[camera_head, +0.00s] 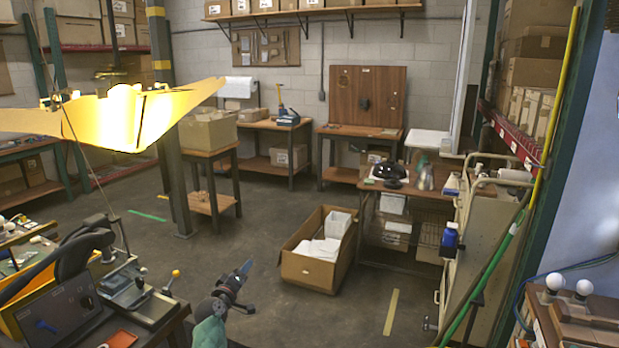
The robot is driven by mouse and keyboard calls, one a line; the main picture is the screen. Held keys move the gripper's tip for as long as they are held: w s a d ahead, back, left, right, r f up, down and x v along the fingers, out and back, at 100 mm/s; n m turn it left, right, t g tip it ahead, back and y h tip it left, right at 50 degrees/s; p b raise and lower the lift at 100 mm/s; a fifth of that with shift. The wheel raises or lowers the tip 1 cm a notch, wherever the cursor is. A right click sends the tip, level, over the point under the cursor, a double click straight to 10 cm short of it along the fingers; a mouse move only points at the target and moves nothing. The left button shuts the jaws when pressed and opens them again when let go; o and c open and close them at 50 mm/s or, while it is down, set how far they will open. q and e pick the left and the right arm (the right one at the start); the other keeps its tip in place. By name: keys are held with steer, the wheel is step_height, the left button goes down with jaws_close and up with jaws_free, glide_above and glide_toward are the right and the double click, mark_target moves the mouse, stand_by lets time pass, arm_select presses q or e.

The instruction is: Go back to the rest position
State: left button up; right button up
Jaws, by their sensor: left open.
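My left gripper (243,270) shows at the lower middle, out over the bare floor. My right gripper is not in view. A bright yellow lamp shade (120,115) hangs at the upper left, well above the gripper. Two white round bulbs (569,285) stand upright at the lower right edge.
A workbench with a dark tilted device (60,310) and a metal fixture (135,290) lies at the lower left. An open cardboard box (310,268) stands on the floor, right of the gripper. A beige cart (475,240) is farther right. Bare floor lies between.

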arm_select(q)
steer(key=s+d+f+m+g+y, duration=0.15)
steer(key=s+f+m+g, duration=0.3)
steer(key=s+f, duration=0.85)
steer(key=s+d+f+m+g+y, duration=0.15)
steer(key=s+f+m+g, duration=0.55)
steer(key=f, duration=1)
steer(key=s+f+g, duration=0.1)
steer(key=s+f, duration=0.6)
steer(key=s, duration=0.7)
steer(key=s+f+g, duration=0.2)
steer(key=s+f, duration=0.5)
steer(key=s, duration=0.7)
steer(key=s+f+n+g+y, duration=0.1)
steer(key=s+f, duration=0.6)
steer(key=s, duration=0.8)
steer(key=shift+d+f, duration=0.3)
steer(key=shift+d, duration=0.1)
steer(key=shift+g, duration=0.25)
